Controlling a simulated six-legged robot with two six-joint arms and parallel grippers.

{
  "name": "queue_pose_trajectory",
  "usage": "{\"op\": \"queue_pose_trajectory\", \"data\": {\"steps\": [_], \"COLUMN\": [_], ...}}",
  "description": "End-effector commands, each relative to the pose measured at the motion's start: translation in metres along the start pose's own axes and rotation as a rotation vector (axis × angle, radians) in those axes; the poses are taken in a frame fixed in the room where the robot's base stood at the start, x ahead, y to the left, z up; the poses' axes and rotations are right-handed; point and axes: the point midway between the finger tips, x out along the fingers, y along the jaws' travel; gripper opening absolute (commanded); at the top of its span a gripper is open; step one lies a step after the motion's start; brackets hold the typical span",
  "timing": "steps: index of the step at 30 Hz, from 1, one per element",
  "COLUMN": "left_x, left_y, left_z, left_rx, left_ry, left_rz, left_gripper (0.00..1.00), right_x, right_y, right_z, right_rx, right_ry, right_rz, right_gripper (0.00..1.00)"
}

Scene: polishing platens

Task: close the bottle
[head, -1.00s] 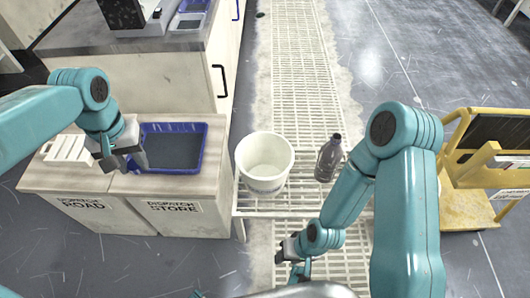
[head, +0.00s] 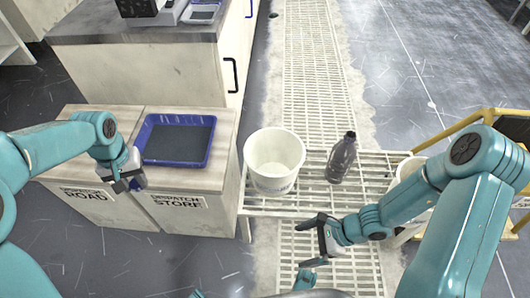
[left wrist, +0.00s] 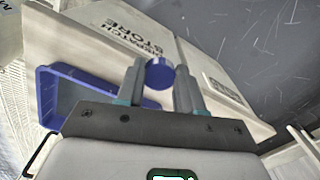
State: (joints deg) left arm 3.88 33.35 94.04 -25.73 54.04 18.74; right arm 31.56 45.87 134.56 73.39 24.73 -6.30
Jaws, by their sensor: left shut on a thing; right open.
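The dark, see-through bottle (head: 341,160) stands upright on the white slatted rack, right of a white bucket. Its dark neck points up; I cannot tell details of its mouth. My left gripper (head: 128,184) is in front of the dispatch cabinets, well left of the bottle. It is shut on a round blue cap (left wrist: 159,74), seen between its fingertips in the left wrist view (left wrist: 158,88). My right gripper (head: 308,241) is open and empty, in front of the rack, below and left of the bottle in the picture.
The white bucket (head: 273,180) stands between the cabinets and the bottle. A blue tray (head: 208,150) lies on the cabinet marked STORE (head: 180,214). Another pale container (head: 408,168) is partly behind my right arm. A yellow cart (head: 470,121) stands at right.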

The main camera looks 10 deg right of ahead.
Motion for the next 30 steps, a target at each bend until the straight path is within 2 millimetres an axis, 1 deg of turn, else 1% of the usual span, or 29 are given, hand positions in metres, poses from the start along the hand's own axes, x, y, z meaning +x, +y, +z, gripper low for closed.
{"op": "queue_pose_trajectory", "data": {"steps": [1, 2, 3, 5, 6, 8, 9, 10, 12, 15, 18, 26, 30], "left_x": [0.024, 0.035, 0.046, 0.062, 0.07, 0.082, 0.088, 0.092, 0.1, 0.107, 0.11, 0.11, 0.113], "left_y": [-0.009, -0.013, -0.019, -0.025, -0.029, -0.034, -0.037, -0.039, -0.042, -0.045, -0.047, -0.047, -0.046], "left_z": [0.0, -0.001, -0.001, -0.001, -0.001, 0.0, 0.0, 0.001, 0.001, 0.001, 0.002, 0.002, 0.002], "left_rx": [-0.015, -0.023, -0.031, -0.042, -0.05, -0.058, -0.062, -0.066, -0.071, -0.077, -0.08, -0.08, -0.08], "left_ry": [-0.006, -0.006, -0.005, -0.006, -0.004, -0.004, -0.004, -0.004, -0.002, -0.003, -0.002, -0.002, -0.002], "left_rz": [0.0, 0.001, 0.001, 0.002, 0.004, 0.005, 0.006, 0.006, 0.008, 0.009, 0.009, 0.01, 0.01], "left_gripper": [0.09, 0.09, 0.09, 0.09, 0.09, 0.09, 0.09, 0.09, 0.09, 0.09, 0.09, 0.09, 0.09], "right_x": [-0.006, -0.014, -0.026, -0.048, -0.063, -0.085, -0.1, -0.11, -0.13, -0.15, -0.16, -0.162, -0.158], "right_y": [-0.028, -0.045, -0.068, -0.098, -0.115, -0.135, -0.146, -0.152, -0.163, -0.172, -0.175, -0.176, -0.181], "right_z": [-0.008, -0.011, -0.016, -0.027, -0.036, -0.049, -0.058, -0.064, -0.077, -0.089, -0.095, -0.096, -0.097], "right_rx": [0.134, 0.21, 0.299, 0.407, 0.465, 0.533, 0.569, 0.594, 0.635, 0.67, 0.685, 0.689, 0.688], "right_ry": [-0.06, -0.098, -0.146, -0.204, -0.236, -0.275, -0.296, -0.308, -0.331, -0.35, -0.357, -0.359, -0.359], "right_rz": [-0.124, -0.204, -0.311, -0.461, -0.554, -0.68, -0.755, -0.807, -0.906, -1.001, -1.046, -1.055, -1.052], "right_gripper": [1.0, 1.0, 1.0, 1.0, 1.0, 1.0, 1.0, 1.0, 1.0, 1.0, 1.0, 1.0, 1.0]}}
